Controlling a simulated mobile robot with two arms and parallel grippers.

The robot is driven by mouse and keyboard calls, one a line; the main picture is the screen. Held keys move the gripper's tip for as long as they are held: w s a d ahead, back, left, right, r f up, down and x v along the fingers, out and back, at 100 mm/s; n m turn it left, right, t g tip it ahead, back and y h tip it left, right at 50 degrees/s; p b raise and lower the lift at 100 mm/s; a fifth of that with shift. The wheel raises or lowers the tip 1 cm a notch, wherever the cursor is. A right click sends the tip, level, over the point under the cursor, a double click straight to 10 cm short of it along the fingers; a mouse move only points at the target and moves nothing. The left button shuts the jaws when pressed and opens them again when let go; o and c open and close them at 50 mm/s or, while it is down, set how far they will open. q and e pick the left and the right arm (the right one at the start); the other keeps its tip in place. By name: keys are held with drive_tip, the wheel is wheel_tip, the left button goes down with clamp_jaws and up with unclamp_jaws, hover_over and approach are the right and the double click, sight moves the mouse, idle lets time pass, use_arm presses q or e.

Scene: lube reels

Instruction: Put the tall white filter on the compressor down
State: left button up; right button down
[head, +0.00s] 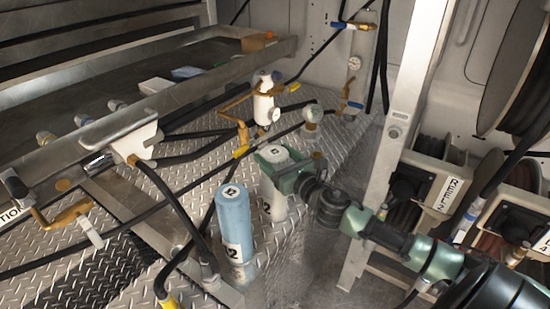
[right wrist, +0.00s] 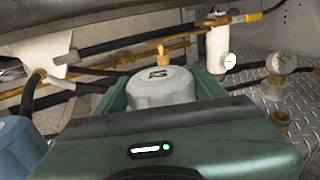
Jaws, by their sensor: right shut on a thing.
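The tall white filter (head: 274,202) is upright, with a dark mark on its top; that top also shows in the right wrist view (right wrist: 162,87). My green right gripper (head: 275,163) is shut around its upper part, one finger on each side. The filter's lower end is over the diamond-plate surface (head: 215,170); I cannot tell whether it touches. I cannot make out which part is the compressor. My left gripper is not in view.
A white pipe fitting (head: 264,105) with a brass valve stands behind the filter, and a gauge (head: 311,114) is to its right. Black hoses cross behind and to the left. A metal upright (head: 400,125) and hose reels (head: 432,175) stand at right.

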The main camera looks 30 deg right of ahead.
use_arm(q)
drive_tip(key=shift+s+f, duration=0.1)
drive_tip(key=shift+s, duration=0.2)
use_arm(e)
drive_tip(key=shift+f, duration=0.1)
drive_tip(key=shift+c, duration=0.8)
unclamp_jaws()
drive_tip(key=shift+f, duration=0.1)
